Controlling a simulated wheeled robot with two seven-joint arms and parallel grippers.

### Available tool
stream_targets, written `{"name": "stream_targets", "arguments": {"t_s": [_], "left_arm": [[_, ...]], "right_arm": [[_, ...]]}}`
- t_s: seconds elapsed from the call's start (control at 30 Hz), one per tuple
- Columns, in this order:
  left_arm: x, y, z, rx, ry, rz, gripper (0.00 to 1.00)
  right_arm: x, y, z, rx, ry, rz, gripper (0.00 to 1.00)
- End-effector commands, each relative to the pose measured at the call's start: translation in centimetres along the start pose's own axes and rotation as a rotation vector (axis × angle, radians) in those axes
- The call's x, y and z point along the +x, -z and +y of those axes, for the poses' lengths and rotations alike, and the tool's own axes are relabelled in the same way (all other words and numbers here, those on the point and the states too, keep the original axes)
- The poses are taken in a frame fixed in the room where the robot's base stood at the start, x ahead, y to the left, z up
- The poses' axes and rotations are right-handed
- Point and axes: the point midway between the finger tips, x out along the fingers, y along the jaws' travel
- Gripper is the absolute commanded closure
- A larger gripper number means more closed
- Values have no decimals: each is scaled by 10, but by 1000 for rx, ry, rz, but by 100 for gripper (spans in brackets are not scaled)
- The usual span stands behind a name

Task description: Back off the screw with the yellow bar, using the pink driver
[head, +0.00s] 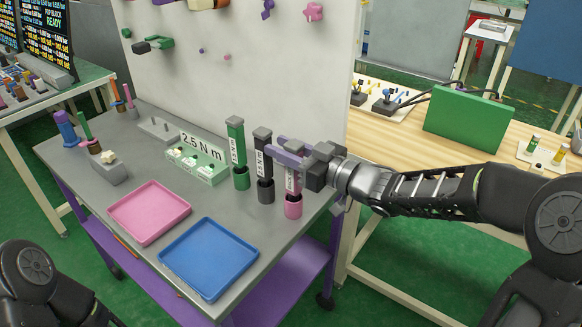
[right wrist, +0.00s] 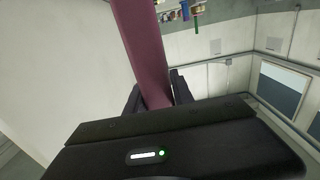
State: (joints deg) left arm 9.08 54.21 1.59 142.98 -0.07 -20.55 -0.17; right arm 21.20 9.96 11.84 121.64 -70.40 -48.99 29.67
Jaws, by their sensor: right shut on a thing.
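The pink driver (head: 291,181) stands upright in a pink cup (head: 293,208) near the right end of the grey table. My right gripper (head: 287,152) is shut on the driver's upper part, and its fingers hide some of it. In the right wrist view the driver's dark pink body (right wrist: 146,50) rises between the fingers. A green block (head: 200,166) with small pale parts lies before a "2.5 N m" sign (head: 204,146). I cannot make out a screw with a yellow bar. My left gripper is out of view; only part of its arm shows at lower left.
A black driver (head: 263,165) and a green driver (head: 237,150) stand upright in cups just left of the pink one. A pink tray (head: 150,212) and a blue tray (head: 209,258) lie in front. A white panel (head: 240,75) rises behind the table.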

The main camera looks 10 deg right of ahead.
Motion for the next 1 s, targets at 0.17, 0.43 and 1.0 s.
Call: {"name": "stream_targets", "arguments": {"t_s": [0.17,0.43,1.0], "left_arm": [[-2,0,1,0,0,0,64],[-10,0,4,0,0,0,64],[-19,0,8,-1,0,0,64]], "right_arm": [[0,7,0,-3,0,3,100],[0,52,0,-5,0,4,100],[0,101,0,0,0,1,100]]}}
